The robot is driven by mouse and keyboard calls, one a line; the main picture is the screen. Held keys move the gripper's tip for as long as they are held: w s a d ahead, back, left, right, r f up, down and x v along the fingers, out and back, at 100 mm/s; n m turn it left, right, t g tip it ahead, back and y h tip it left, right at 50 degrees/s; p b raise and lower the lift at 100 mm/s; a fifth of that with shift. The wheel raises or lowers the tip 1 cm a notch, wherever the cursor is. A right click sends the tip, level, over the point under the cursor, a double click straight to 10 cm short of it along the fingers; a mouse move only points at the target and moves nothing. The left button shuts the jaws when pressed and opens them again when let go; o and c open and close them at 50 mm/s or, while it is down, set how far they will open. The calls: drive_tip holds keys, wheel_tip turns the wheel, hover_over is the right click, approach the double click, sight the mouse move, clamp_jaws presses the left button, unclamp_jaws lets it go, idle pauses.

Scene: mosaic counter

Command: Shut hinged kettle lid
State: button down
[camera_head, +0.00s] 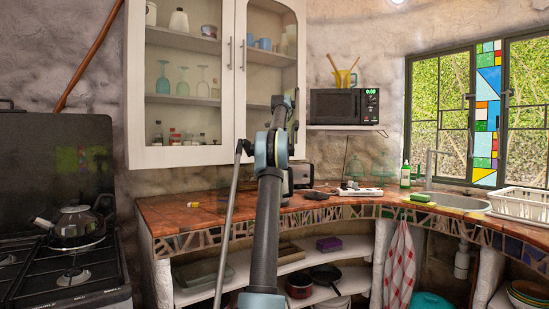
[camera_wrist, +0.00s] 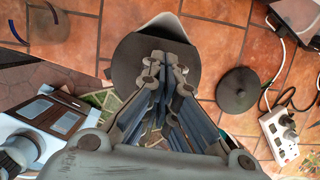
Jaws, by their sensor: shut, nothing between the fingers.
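In the wrist view, the kettle shows from above as a round dark top (camera_wrist: 127,68) with a pale grey, pointed spout (camera_wrist: 160,22) at its far side. My gripper (camera_wrist: 166,68) is shut and empty, its fingers over the dark round top. The fingers hide much of that top, so I cannot tell whether they touch it or how far the lid stands open. A round dark base (camera_wrist: 238,92) with a central knob lies apart to the right. In the head view, my arm hides the gripper and most of that spot on the counter.
A white power strip (camera_head: 357,190) with cables lies on the tiled counter (camera_head: 168,212); it also shows in the wrist view (camera_wrist: 283,136). Another kettle (camera_head: 78,227) stands on the stove at left. A sponge (camera_head: 421,197) and dish rack (camera_head: 520,205) are at right. The front left counter is mostly clear.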

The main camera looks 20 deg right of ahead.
drive_tip(key=shift+r, duration=0.1)
drive_tip(key=shift+r, duration=0.75)
drive_tip(key=shift+r, duration=0.1)
drive_tip(key=shift+d+r, duration=0.1)
drive_tip(key=shift+r, duration=0.35)
drive_tip(key=shift+v, duration=0.8)
drive_tip(key=s+d, duration=0.2)
drive_tip(key=s, duration=1)
drive_tip(key=shift+d, duration=0.25)
